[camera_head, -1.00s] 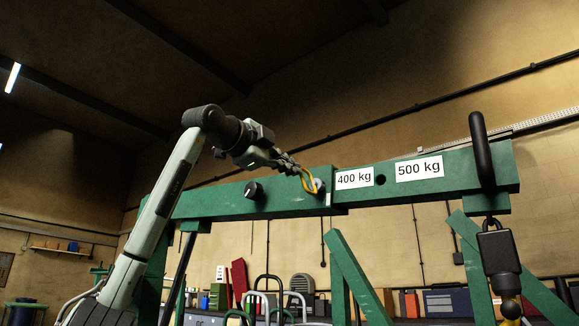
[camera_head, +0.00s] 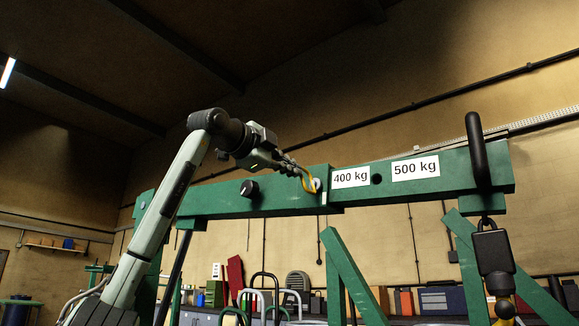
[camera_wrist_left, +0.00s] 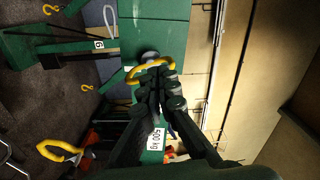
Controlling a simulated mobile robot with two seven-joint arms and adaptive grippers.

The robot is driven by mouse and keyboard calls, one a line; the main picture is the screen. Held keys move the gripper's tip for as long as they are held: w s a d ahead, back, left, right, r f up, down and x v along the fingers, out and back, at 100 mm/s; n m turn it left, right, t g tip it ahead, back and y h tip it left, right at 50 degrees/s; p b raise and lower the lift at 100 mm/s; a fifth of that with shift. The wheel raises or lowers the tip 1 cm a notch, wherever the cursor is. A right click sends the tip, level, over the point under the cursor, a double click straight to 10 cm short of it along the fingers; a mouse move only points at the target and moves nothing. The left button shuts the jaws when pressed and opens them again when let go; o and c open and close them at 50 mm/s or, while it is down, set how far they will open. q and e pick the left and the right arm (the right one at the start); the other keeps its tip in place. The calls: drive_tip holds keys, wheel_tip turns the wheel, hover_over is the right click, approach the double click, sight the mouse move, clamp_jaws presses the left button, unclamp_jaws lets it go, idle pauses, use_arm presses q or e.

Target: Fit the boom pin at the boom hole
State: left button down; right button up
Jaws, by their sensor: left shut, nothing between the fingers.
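The green boom (camera_head: 265,197) runs across the head view, with "400 kg" and "500 kg" labels on its outer section. The boom pin (camera_head: 317,184) shows a pale round end against the boom, just left of the "400 kg" label. Its yellow loop handle (camera_head: 307,184) hangs beside it. The pin also shows as a grey end in the left wrist view (camera_wrist_left: 150,56), by the yellow loop (camera_wrist_left: 142,68). My left gripper (camera_head: 298,171) is shut and empty, its fingertips close beside the loop; touching cannot be told. The pin's shaft and its hole are hidden.
An open dark hole (camera_head: 377,180) lies between the two labels. A black knob (camera_head: 249,189) sticks out of the boom to the left. A black lifting handle (camera_head: 478,150) and a hanging hook block (camera_head: 494,255) are at the boom's right end. Green braces stand below.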

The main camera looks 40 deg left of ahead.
use_arm(q)
drive_tip(key=shift+w, duration=0.3)
drive_tip(key=s+d, duration=0.1)
drive_tip(key=s, duration=1.3)
drive_tip(key=shift+s+d+b, duration=0.3)
drive_tip(key=shift+s+b, duration=0.05)
drive_tip(key=shift+b, duration=0.1)
